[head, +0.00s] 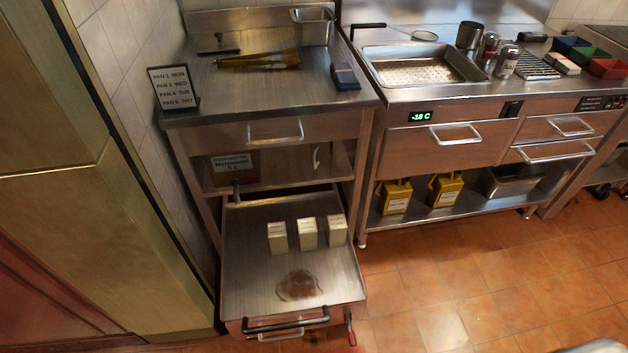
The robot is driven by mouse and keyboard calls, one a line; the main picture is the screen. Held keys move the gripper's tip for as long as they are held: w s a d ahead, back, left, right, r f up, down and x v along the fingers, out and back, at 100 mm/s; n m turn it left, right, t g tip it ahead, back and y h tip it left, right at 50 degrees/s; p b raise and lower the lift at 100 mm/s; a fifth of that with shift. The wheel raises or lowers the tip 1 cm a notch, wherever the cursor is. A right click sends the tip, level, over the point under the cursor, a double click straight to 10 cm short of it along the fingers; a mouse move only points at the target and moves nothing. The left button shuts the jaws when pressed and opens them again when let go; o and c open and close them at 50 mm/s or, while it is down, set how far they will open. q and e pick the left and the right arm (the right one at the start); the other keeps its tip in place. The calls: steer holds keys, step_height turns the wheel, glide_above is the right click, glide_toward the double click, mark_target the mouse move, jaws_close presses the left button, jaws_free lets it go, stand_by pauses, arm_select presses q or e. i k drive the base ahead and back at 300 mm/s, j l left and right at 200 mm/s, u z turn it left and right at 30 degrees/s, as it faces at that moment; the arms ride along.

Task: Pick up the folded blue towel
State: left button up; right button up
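A small dark blue folded item, which looks like the folded blue towel (345,76), lies on the steel counter (225,98) at the left, near its right edge. Nothing covers it, and no gripper is near it. Neither of my grippers shows in the head view.
Below, a low steel surface (245,255) carries three pale cartons (307,232) and a brown stain. The right counter holds a steel pan (415,70). Tiled floor (450,275) is open in front.

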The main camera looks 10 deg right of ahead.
mark_target(345, 80)
steer(key=i+l+u, duration=0.1)
steer(key=l+u, duration=0.35)
steer(key=l, duration=0.5)
steer(key=l+u, duration=0.5)
steer(key=l, duration=0.4)
